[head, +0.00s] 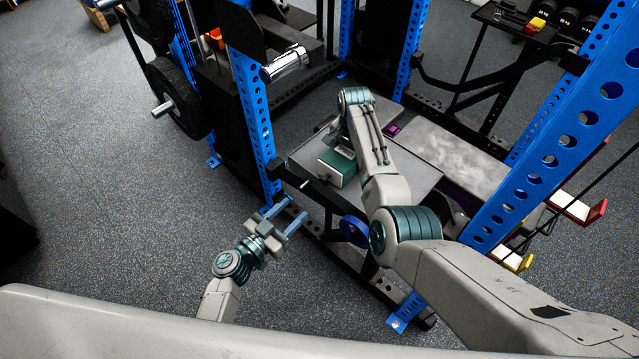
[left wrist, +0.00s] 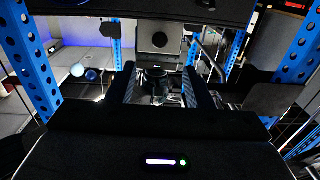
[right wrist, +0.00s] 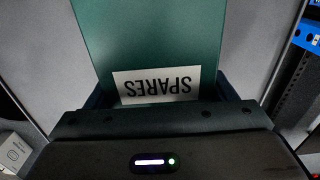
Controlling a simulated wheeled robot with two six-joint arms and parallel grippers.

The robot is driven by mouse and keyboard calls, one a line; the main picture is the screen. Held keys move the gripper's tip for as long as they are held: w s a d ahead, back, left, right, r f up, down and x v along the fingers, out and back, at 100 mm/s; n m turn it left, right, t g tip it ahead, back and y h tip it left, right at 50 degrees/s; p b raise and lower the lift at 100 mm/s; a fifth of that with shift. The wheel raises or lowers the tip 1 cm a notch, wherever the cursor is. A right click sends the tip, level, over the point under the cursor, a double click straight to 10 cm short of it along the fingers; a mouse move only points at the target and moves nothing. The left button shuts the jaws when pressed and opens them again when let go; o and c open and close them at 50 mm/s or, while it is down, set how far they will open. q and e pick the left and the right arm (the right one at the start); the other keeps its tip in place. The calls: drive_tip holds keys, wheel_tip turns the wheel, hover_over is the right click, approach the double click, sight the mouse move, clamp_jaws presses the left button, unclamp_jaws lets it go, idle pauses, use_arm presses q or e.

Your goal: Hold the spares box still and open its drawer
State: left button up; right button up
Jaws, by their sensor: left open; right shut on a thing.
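The green spares box (head: 342,160) sits on a grey board inside the rack, partly hidden by my right arm. Its pale front (head: 329,175) faces my left gripper's side; the drawer looks closed, though it is small here. In the right wrist view, the box's green top (right wrist: 150,40) bears a white SPARES label (right wrist: 156,85), upside down. My right gripper (right wrist: 163,93) is shut on the box, a finger on either side; the head view hides its fingers behind the arm. My left gripper (head: 294,209) is open and empty, apart from the box, lower left of it.
The grey board (head: 413,170) has bare room right of the box. A blue rack post (head: 254,115) stands just left of it, and another (head: 553,150) to the right. A blue disc (head: 354,231) lies below the board's front edge. Floor (head: 130,230) at left is clear.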

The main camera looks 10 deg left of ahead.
sight(322, 182)
use_arm(q)
drive_tip(key=x, duration=1.1)
drive_tip(key=shift+w+d, duration=0.2)
drive_tip(key=shift+w, duration=0.15)
